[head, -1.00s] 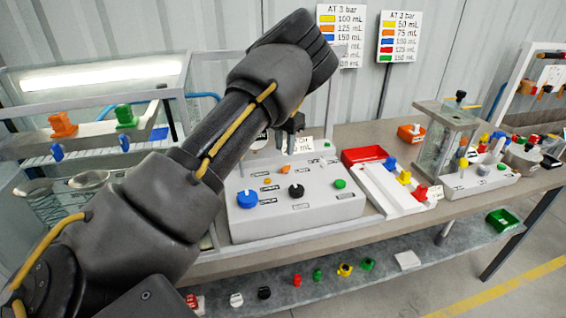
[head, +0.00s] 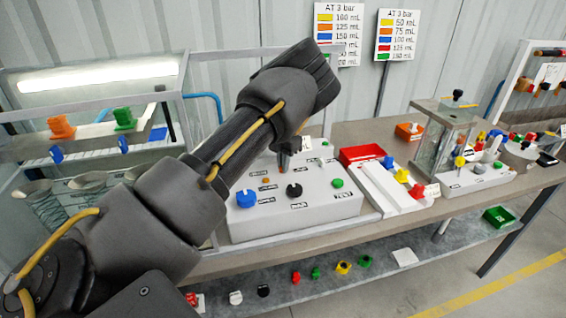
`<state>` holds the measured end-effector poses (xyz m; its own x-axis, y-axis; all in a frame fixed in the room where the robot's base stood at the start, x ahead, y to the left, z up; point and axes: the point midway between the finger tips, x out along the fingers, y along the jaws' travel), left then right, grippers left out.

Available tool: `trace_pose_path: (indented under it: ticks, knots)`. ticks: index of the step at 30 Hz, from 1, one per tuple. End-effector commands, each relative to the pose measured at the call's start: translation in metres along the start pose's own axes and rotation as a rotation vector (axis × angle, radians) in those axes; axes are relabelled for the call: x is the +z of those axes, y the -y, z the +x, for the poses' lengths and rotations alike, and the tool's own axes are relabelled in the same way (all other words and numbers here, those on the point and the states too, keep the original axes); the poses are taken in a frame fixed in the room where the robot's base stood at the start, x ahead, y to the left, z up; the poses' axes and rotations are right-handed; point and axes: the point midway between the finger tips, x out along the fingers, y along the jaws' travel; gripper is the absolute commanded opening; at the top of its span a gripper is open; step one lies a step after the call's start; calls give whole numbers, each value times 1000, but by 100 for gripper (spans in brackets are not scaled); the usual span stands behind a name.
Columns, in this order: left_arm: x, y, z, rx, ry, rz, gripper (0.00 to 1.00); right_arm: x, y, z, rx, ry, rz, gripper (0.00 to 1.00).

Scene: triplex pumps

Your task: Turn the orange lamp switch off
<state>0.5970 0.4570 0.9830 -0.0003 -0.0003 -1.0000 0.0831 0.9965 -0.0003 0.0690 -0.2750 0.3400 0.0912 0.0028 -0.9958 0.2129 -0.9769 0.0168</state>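The grey sloped control box (head: 300,212) stands on the bench in the middle of the head view. A small orange piece (head: 266,181) sits on its upper left face; I cannot tell from its look whether it is on or off. My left arm reaches across from the left, and my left gripper (head: 283,161) points down over the back part of the box, a little behind and right of the orange piece. Its fingers look narrow and close together, and whether they are open is unclear. My arm hides part of the box's left and rear. My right gripper is out of view.
The box also carries a blue knob (head: 246,198), a black knob (head: 294,191) and a green button (head: 337,183). To its right are a red tray (head: 352,158) and a white block with coloured knobs (head: 392,196). Small parts lie on the lower shelf (head: 330,285).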

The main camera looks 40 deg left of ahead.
Motion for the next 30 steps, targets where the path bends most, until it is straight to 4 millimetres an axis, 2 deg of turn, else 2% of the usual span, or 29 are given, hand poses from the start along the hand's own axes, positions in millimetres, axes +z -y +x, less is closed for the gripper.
trace_pose_path:
  ticks: [14,20,30]
  knots:
    - [0,0,-1,0,-1,-49,0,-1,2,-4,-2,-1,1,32]
    - [0,1,-2,1,-2,-170,0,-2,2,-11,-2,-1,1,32]
    - [0,2,-2,1,-1,-483,0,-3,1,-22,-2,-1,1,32]
